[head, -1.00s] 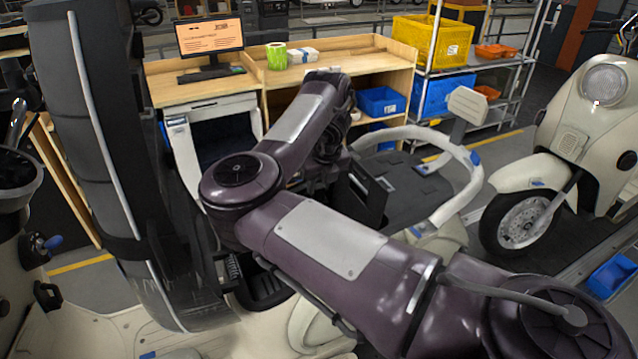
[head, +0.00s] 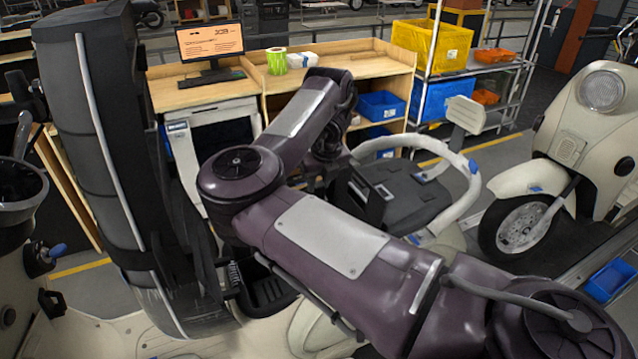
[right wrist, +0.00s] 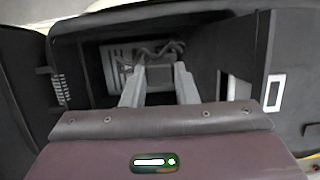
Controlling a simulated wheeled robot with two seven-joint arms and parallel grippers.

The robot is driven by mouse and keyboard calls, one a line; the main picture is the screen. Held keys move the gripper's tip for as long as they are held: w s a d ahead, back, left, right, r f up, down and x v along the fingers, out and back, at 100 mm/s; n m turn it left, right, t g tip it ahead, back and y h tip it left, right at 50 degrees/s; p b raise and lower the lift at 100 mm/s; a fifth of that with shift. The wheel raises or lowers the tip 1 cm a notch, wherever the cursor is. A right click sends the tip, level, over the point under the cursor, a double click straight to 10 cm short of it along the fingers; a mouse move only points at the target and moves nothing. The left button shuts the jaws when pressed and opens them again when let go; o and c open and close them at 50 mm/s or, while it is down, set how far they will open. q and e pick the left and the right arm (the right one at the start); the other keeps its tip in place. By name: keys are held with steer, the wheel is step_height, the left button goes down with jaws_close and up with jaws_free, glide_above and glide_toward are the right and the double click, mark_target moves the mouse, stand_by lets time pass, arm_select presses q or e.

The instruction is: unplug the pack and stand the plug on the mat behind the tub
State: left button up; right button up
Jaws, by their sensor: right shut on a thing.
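My right gripper (right wrist: 158,80) reaches into a dark open compartment (right wrist: 210,60) in the right wrist view. Its two grey fingers are shut on a grey block, which looks like the plug (right wrist: 159,72). Grey wires (right wrist: 158,50) show just beyond the plug; I cannot tell whether it is still seated. A pale ribbed part (right wrist: 118,65) sits beside them, perhaps the pack. In the head view my right arm crosses the middle and hides the fingertips. The tub and mat cannot be told apart surely. My left gripper is not in view.
A tall dark padded panel (head: 90,110) stands at the left. A dark boxy part with a flat top (head: 400,190) lies right of my wrist, inside a cream curved rail (head: 470,185). A wooden bench (head: 370,62) stands behind, a cream scooter (head: 585,140) at right.

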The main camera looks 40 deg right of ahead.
mark_target(319, 185)
steer(key=shift+r, duration=0.45)
steer(key=shift+r, duration=0.1)
steer(key=shift+r, duration=2.35)
steer(key=shift+r, duration=0.25)
step_height(319, 185, up, 9)
steer(key=shift+f, duration=0.2)
steer(key=s+d, duration=0.2)
steer(key=d, duration=1.4)
steer(key=shift+s+d, duration=0.25)
steer(key=shift+d, duration=0.1)
